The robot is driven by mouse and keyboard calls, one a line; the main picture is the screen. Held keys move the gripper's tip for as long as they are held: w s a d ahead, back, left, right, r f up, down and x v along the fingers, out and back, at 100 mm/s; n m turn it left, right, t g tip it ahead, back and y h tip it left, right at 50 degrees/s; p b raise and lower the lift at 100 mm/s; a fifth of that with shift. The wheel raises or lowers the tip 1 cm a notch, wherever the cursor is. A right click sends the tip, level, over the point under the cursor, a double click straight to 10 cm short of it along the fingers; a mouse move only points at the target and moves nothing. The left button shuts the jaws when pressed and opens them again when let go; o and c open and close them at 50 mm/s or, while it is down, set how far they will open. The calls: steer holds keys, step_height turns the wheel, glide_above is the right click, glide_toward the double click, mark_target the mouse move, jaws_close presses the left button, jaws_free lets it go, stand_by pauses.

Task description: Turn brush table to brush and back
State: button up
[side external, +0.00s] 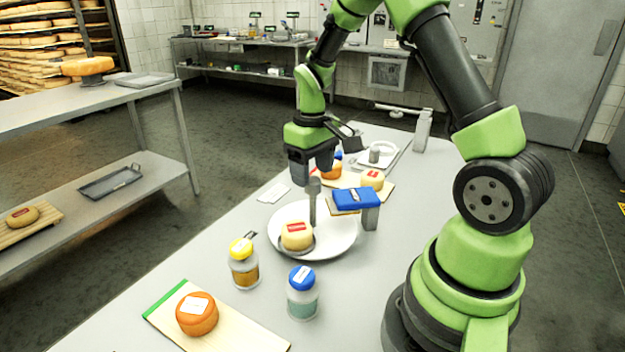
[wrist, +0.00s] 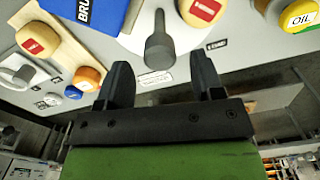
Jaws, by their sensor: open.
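The brush table is a white round disc (side external: 338,240) on the work table, with an upright grey post (side external: 313,203) that has a thicker knob on top. A yellow cheese wheel with a red label (side external: 296,236) sits on the disc's near side. A blue-topped brush block (side external: 357,198) on a grey stand overhangs the disc's right edge; part of its lettering shows in the wrist view (wrist: 92,10). My gripper (side external: 312,175) is open, empty and pointing down, close to the post's top. In the wrist view the post (wrist: 159,48) appears between the fingertips; contact cannot be told.
A yellow-capped bottle (side external: 243,263) and a blue-capped bottle (side external: 302,293) stand in front of the disc. An orange cheese (side external: 197,314) lies on a near board. Behind are another board with cheeses (side external: 372,180) and a scale-like tray (side external: 378,157).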

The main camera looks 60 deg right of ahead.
mark_target(312, 205)
steer(key=shift+f, duration=1.35)
jaws_close()
